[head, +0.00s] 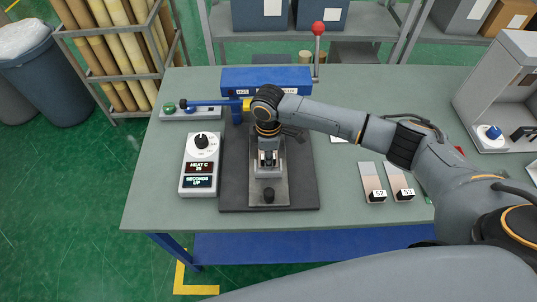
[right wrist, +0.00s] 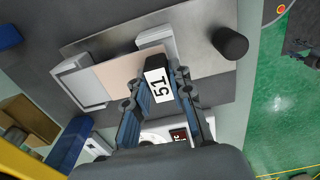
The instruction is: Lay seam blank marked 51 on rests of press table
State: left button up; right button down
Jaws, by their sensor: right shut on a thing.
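My right gripper (head: 268,156) points down over the press table (head: 230,185), below the blue press beam (head: 267,80). It is shut on the black end block of the seam blank marked 51 (right wrist: 120,72), and its label faces the wrist camera. In the right wrist view the pale blank spans between two light rests (right wrist: 82,84), one at each side, over a grey metal plate. I cannot tell whether it touches the rests. The arm and gripper mostly hide the blank in the head view. My left gripper is not in view.
Blanks marked 52 (head: 372,181) and 53 (head: 400,180) lie on the green bench to the right. A control box (head: 201,165) with a dial stands left of the press. A red-knobbed lever (head: 318,30) rises behind. A black knob (right wrist: 230,42) stands on the plate.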

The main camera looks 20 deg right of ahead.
jog(key=c, duration=1.1)
grip_release()
notch_tip(320, 180, up, 12)
jog(key=shift+s+f, duration=0.1)
